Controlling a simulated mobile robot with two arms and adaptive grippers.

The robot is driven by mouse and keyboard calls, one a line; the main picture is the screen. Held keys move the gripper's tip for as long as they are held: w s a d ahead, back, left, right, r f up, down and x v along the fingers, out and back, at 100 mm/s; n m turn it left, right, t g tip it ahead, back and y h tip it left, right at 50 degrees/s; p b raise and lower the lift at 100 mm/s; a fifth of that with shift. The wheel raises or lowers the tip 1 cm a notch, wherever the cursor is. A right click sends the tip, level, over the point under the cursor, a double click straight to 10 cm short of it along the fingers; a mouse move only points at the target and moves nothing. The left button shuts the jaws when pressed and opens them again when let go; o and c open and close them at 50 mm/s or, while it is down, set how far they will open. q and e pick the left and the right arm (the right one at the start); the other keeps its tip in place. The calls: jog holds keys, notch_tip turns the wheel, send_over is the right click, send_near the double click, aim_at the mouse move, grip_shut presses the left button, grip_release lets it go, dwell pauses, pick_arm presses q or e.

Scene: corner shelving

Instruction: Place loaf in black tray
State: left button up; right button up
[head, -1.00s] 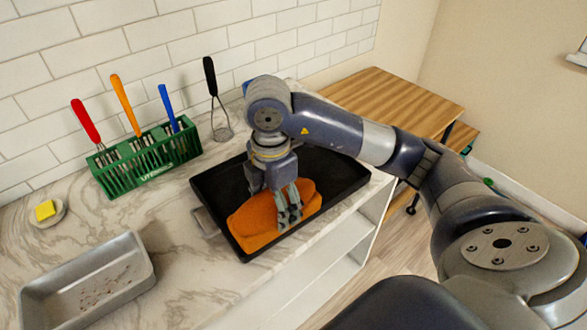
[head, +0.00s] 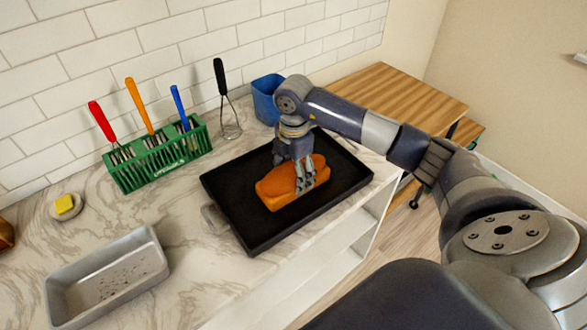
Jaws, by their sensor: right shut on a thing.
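The orange-brown loaf (head: 277,191) is over the black tray (head: 250,237), within its outline near the middle. I cannot tell whether its underside touches the tray floor. My right gripper (head: 305,184) comes down from above and is shut on the loaf, with its fingers over the loaf's right part. The black tray lies on the marble counter with a metal handle at its left end. My left gripper is not in view.
A grey loaf pan (head: 108,280) with crumbs sits at the front left. A green utensil rack (head: 158,158), a whisk (head: 228,112) and a blue container (head: 267,99) stand along the tiled wall.

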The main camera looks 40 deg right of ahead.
jog(key=shift+f, duration=0.2)
jog(key=o, duration=1.4)
jog(key=shift+c, duration=0.2)
